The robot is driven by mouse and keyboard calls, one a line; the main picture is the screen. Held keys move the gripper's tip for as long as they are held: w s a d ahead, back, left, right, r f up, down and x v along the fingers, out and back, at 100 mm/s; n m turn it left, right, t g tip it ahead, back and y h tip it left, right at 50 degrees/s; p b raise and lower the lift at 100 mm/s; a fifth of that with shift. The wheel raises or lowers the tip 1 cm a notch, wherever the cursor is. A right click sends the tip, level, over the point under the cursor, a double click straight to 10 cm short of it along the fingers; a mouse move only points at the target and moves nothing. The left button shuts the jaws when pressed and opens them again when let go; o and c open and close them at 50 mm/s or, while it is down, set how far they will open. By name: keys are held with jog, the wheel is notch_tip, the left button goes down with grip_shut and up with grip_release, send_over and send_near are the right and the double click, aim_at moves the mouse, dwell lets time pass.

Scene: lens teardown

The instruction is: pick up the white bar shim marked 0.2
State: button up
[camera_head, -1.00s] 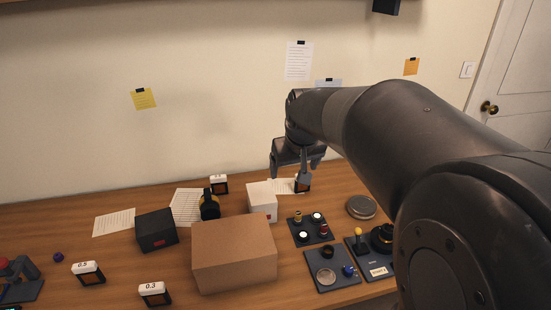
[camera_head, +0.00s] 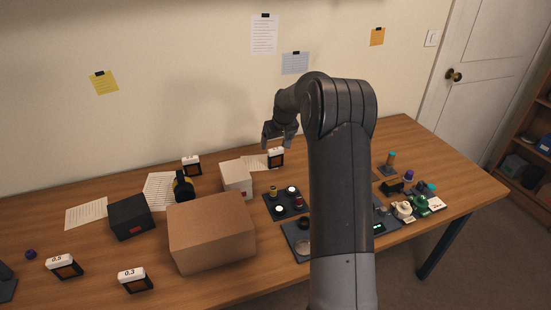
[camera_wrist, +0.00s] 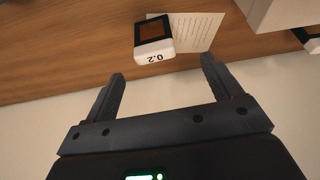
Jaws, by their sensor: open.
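The white bar shim marked 0.2 (camera_wrist: 154,50) shows in the wrist view at upper middle, its label upside down. It sits on a dark stand (camera_wrist: 152,30) with a brown window. In the head view the same white bar (camera_head: 276,151) stands toward the back of the table, its label too small to read. My gripper (camera_head: 279,138) is just above and behind it in that picture. In the wrist view my gripper (camera_wrist: 163,68) is open and empty, its two fingers spread either side of the bar's line, with the bar beyond the tips and apart from them.
A paper sheet (camera_wrist: 198,30) lies beside the stand. A white box (camera_head: 236,177) stands to its left, with a cardboard box (camera_head: 211,232) nearer. Other shims marked 0.5 (camera_head: 62,260) and 0.3 (camera_head: 131,274) stand at the front left. A wall rises behind the table.

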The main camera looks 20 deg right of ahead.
aim_at(277, 153)
jog(key=x, duration=0.5)
jog(key=shift+d+f, duration=0.1)
jog(key=shift+f, duration=0.2)
jog(key=shift+d+x, duration=0.2)
jog(key=shift+x, duration=1.15)
jog(key=shift+d+x, duration=0.2)
jog(key=shift+x, duration=1.2)
jog(key=shift+s, duration=0.15)
jog(key=c, duration=1.1)
